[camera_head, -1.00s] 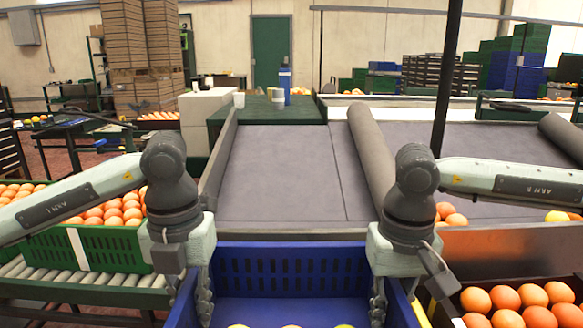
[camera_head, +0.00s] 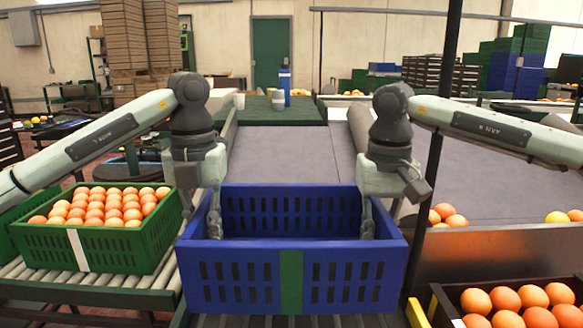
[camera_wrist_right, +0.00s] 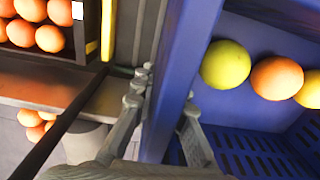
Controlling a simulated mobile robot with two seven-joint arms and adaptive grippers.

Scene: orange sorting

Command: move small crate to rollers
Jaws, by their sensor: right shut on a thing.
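The blue crate (camera_head: 235,275) is in the lower middle of the head view, roughly level, its near wall with a green centre strip facing me. My left gripper (camera_head: 213,222) is at its left wall, a finger showing inside; it looks shut on that wall. My right gripper (camera_head: 368,222) is shut on the right wall. In the right wrist view its fingers (camera_wrist_right: 163,105) straddle the blue wall (camera_wrist_right: 185,65). A yellow-green fruit (camera_wrist_right: 225,65) and orange fruits (camera_wrist_right: 277,78) lie inside the crate. Dark rollers (camera_head: 285,321) show below the crate; the gap beneath it is hard to judge.
A green crate of oranges (camera_head: 150,243) stands on the light roller conveyor (camera_head: 95,285) at left, close to the blue crate. A grey sloped surface (camera_head: 285,155) lies beyond. At right are a dark post (camera_head: 433,200) and a box of oranges (camera_head: 455,300).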

